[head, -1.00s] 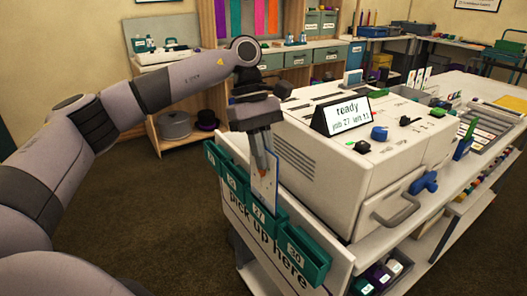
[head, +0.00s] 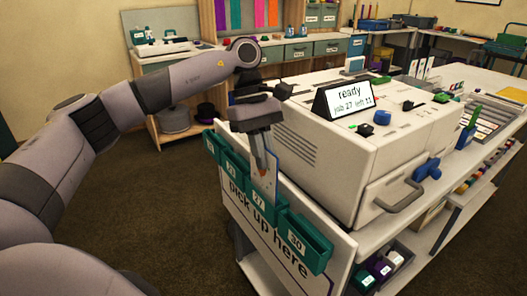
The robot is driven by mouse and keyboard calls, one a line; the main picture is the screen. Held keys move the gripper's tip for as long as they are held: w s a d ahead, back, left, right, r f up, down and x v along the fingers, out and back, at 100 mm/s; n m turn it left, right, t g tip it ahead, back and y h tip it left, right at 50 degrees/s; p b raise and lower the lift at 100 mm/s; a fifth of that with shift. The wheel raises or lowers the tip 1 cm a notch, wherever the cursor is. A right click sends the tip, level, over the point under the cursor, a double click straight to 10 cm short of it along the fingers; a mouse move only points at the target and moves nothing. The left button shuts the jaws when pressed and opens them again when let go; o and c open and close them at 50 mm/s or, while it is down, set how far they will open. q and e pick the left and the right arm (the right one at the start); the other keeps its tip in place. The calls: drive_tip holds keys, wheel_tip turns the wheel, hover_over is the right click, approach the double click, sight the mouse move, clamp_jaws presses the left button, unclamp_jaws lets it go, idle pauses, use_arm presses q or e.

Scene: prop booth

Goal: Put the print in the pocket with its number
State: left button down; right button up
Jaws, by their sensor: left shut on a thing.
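My left gripper (head: 264,154) is shut on the print (head: 274,178), a thin pale upright sheet, and holds it near its top. The print is at the teal pocket marked 27 (head: 259,200), and its lower end is hidden by that pocket's front. I cannot tell how deep it sits. The pocket marked 30 (head: 303,241) is nearer, to the right. Two more pockets are farther along the row, to the left, with numbers hard to read. The display (head: 345,97) on the white machine reads "ready" and "job 27". My right gripper is not in view.
The pockets hang on a white panel (head: 246,215) reading "pick up here", at the table's end. The white machine (head: 335,150), with a grey handle (head: 399,196), stands just right of my left gripper. Open carpet lies to the left.

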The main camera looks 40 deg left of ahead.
use_arm(q)
drive_tip(key=shift+f+b, duration=0.45)
drive_tip(key=shift+f, duration=0.4)
drive_tip(key=c, duration=1.2)
unclamp_jaws()
drive_tip(key=shift+o, duration=0.2)
drive_tip(key=v, duration=0.7)
drive_tip(key=shift+p, duration=0.3)
